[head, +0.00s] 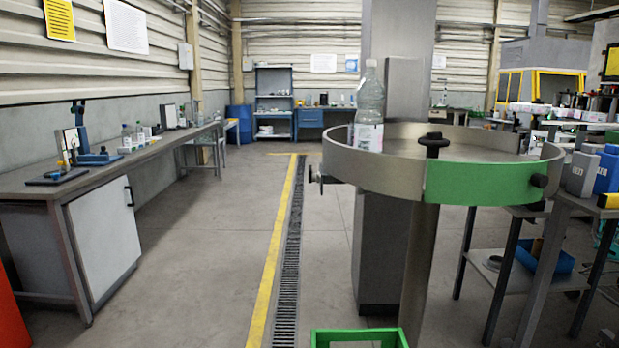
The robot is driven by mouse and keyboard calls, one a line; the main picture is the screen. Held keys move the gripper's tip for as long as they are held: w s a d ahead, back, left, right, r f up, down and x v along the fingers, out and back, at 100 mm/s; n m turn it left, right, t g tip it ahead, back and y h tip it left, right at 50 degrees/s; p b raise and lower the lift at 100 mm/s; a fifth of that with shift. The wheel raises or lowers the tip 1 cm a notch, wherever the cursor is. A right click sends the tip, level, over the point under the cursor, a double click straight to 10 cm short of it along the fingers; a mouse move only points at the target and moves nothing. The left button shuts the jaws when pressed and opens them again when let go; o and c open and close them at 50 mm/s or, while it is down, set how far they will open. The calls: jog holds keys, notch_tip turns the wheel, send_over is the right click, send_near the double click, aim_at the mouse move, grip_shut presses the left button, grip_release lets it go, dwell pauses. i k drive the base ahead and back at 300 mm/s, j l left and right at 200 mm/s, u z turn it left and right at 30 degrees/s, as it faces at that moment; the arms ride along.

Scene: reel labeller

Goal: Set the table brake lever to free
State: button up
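A round metal turntable (385,173) with a raised rim stands at right of centre in the head view. A green section (480,184) is set into its front rim. A small dark knob or lever end (311,174) sticks out at the rim's left side, and a black knob (540,181) sits at the right. I cannot tell which of these is the brake lever, or its setting. A clear bottle (369,110) stands upright on the table. My gripper is not in view.
A green crate (360,335) is on the floor below the turntable. A long workbench (120,160) with a white cabinet (103,234) runs along the left wall. Floor is clear between them, along the yellow line (274,275) and drain grate. Crowded tables stand at right.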

aim_at(314, 175)
jog(key=j, duration=1.4)
jog(key=i+j, duration=0.15)
jog(key=j, duration=0.15)
jog(key=i+j, duration=0.2)
jog(key=j, duration=0.15)
jog(key=i+j+z, duration=0.1)
jog(key=j, duration=0.2)
jog(key=i+j, duration=0.1)
jog(key=i, duration=0.55)
jog(key=i+j, duration=0.1)
jog(key=i, duration=0.55)
jog(key=i+l, duration=0.15)
jog(key=i, duration=0.4)
